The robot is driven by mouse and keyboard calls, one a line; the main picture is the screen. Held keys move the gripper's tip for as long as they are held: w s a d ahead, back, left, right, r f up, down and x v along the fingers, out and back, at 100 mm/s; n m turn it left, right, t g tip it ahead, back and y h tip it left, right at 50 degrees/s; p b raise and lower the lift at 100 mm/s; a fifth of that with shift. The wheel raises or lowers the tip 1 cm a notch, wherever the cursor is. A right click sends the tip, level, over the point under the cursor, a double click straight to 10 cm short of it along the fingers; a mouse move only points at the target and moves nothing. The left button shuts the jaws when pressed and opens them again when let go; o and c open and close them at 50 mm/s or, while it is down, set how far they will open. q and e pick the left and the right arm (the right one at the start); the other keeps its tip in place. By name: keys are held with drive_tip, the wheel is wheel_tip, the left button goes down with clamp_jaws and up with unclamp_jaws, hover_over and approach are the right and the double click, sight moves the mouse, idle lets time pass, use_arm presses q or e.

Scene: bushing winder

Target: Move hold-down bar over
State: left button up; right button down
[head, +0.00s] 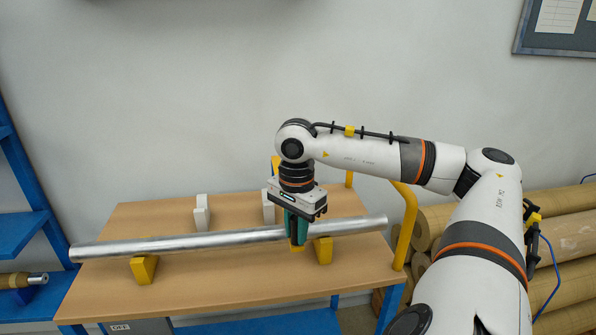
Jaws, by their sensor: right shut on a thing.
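The hold-down bar (190,242) is a long, round, silvery metal bar. It runs across the wooden bench from the left edge to the right side, its right end a little farther back. My right gripper (298,238) points down from above and is shut on the bar right of its middle. The bar lies over two yellow rests, a left one (144,268) and a right one (322,250); whether it touches them cannot be told. Two light grey rests, one at back left (201,212) and one at back middle (268,207), stand empty behind the bar. My left gripper is not in view.
The wooden bench (220,275) has clear room in front of the bar. A yellow rail (405,225) rises at its right edge. Brown rolls (570,235) are stacked on the right. A blue rack (25,235) stands at the left, near the bar's left end.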

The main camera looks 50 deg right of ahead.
drive_tip(key=shift+s+d+r, duration=0.1)
drive_tip(key=shift+d, duration=0.1)
drive_tip(key=c, duration=1.5)
unclamp_jaws()
drive_tip(key=shift+c, duration=0.2)
drive_tip(key=o, duration=0.3)
drive_tip(key=shift+s+d, duration=0.2)
drive_tip(key=shift+s, duration=0.05)
drive_tip(key=shift+w, duration=0.1)
